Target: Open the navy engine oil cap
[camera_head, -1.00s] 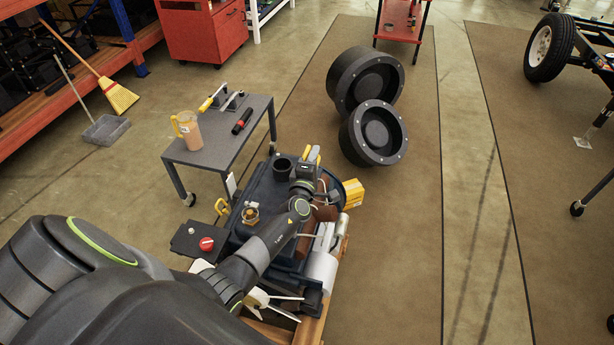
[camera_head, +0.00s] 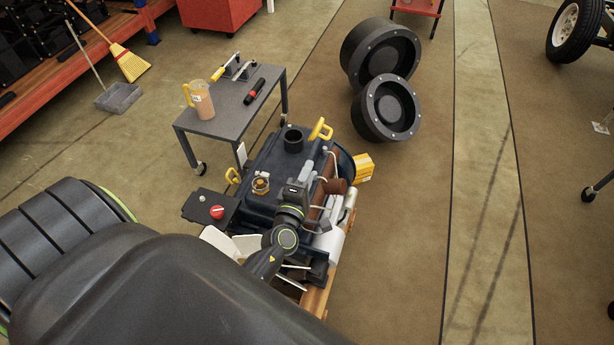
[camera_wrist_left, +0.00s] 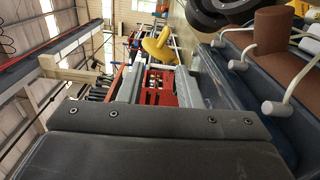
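The navy engine (camera_head: 262,205) sits low in the middle of the head view. A small amber and gold round fitting (camera_head: 261,185) on its top left may be the oil cap; I cannot tell for sure. A black open cylinder (camera_head: 293,140) stands at its far end. Yellow loops (camera_head: 321,129) stick up from its corners. My left gripper (camera_head: 302,174) is above the engine, to the right of the amber fitting and apart from it. In the left wrist view its two grey fingers (camera_wrist_left: 156,82) are spread with nothing between them. My right gripper is out of view.
A grey cart (camera_head: 228,118) behind the engine carries a jug (camera_head: 201,101) and tools. A black tray (camera_head: 209,207) with a red knob is at the engine's left. Black wheel-like drums (camera_head: 386,108) stand behind right.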

